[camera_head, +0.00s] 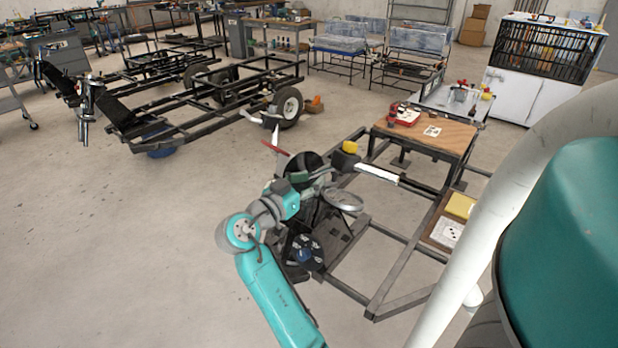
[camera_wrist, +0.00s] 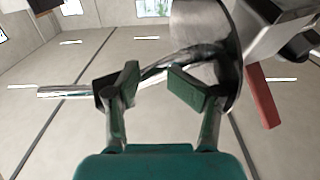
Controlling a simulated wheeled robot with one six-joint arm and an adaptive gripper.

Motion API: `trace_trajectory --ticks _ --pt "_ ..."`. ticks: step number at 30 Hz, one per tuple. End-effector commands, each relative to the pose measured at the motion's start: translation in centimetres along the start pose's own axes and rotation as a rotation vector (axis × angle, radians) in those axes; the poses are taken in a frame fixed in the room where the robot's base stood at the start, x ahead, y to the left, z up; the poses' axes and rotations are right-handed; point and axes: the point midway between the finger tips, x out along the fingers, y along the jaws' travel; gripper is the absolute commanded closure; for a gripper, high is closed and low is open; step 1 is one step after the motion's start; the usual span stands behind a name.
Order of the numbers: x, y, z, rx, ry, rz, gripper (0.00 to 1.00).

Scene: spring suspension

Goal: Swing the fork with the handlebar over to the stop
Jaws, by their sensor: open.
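A black steel frame (camera_head: 374,298) stands on the floor with the fork and handlebar assembly at its left end. In the wrist view, a chrome handlebar tube (camera_wrist: 65,92) runs from the left towards a round metal disc (camera_wrist: 207,35). My gripper (camera_wrist: 150,86) is open, with its two green-padded fingers spread at the tube. I cannot tell whether the pads touch it or whether it lies fully between them. In the head view, my teal arm reaches to the assembly, and my gripper (camera_head: 308,186) is partly hidden among its parts. The fork legs and the stop cannot be made out clearly.
A wooden-topped bench (camera_head: 425,138) with a red item stands at the back of the frame. A yellow box (camera_head: 460,206) lies on the frame's right side. A red bar (camera_wrist: 262,96) is close to my gripper's right. Open floor lies to the left.

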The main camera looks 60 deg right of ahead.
Motion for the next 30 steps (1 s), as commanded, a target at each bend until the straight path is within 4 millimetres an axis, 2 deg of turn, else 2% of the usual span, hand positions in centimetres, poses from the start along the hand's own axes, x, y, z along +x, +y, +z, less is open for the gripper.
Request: trace_trajectory --ticks 1,5,6,12,17,18,19,30 --pt "0.19 -0.09 -0.63 0.008 0.011 -0.003 0.71" --pt "0.19 -0.08 -0.72 0.009 0.012 -0.002 0.71" --pt "0.19 -0.07 -0.73 0.01 0.012 -0.002 0.53" --pt "0.18 -0.1 -0.67 0.009 0.011 -0.003 1.0" --pt "0.19 -0.12 -0.47 0.006 0.008 -0.003 1.0" --pt "0.19 -0.11 -0.42 0.005 0.007 -0.002 0.64" --pt "0.19 -0.11 -0.39 0.004 0.007 -0.002 0.71" --pt "0.0 -0.09 -0.36 0.004 0.007 -0.002 0.71"
